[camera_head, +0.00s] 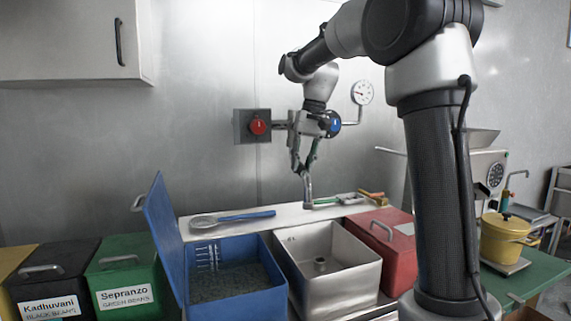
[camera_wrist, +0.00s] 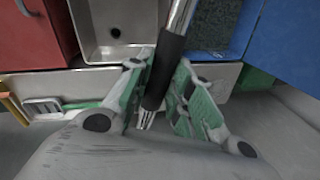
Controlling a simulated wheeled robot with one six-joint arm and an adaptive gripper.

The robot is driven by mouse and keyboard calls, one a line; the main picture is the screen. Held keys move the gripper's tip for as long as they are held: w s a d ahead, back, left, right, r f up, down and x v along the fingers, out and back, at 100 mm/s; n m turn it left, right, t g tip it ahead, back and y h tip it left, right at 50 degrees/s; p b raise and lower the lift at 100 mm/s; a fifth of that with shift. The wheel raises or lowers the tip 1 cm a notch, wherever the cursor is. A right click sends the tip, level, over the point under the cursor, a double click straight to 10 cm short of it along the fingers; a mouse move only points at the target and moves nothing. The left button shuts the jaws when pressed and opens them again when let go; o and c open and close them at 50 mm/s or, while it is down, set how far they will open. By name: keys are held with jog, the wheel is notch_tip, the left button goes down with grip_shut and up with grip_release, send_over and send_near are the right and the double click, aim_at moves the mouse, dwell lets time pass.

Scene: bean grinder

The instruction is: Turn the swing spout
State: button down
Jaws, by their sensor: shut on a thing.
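The swing spout (camera_wrist: 182,18) is a silver tube with a black sleeve. In the wrist view it runs slantwise between the two green-padded fingers of my gripper (camera_wrist: 165,76). The fingers are closed in on the black sleeve. In the head view my gripper (camera_head: 304,170) points down at the back ledge, behind the steel sink (camera_head: 332,300). A short grey upright piece (camera_head: 308,190) shows just under the fingertips; most of the spout is hidden there. In the wrist view the tube's upper end lies over the edge between the sink basin (camera_wrist: 120,15) and the blue bin.
A blue bin (camera_head: 280,272) with its lid raised stands left of the sink, and a red box (camera_head: 385,240) stands right. A red knob (camera_head: 258,127) and a gauge (camera_head: 362,92) are on the wall.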

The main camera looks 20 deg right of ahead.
jog(key=shift+s+d+n+g, duration=0.15)
jog(key=shift+d+n, duration=0.55)
jog(key=shift+d, duration=0.5)
jog(key=shift+s+d+n+g, duration=0.15)
jog(key=shift+d+n, duration=0.55)
jog(key=shift+d, duration=0.45)
jog(key=shift+w, duration=0.1)
jog(key=c, duration=1.3)
grip_release()
jog(key=r, duration=0.4)
jog(key=d+r, duration=0.1)
jog(key=r, duration=0.3)
jog(key=d+r, duration=0.1)
jog(key=r, duration=0.2)
jog(key=shift+d+r, duration=0.2)
jog(key=shift+r, duration=0.2)
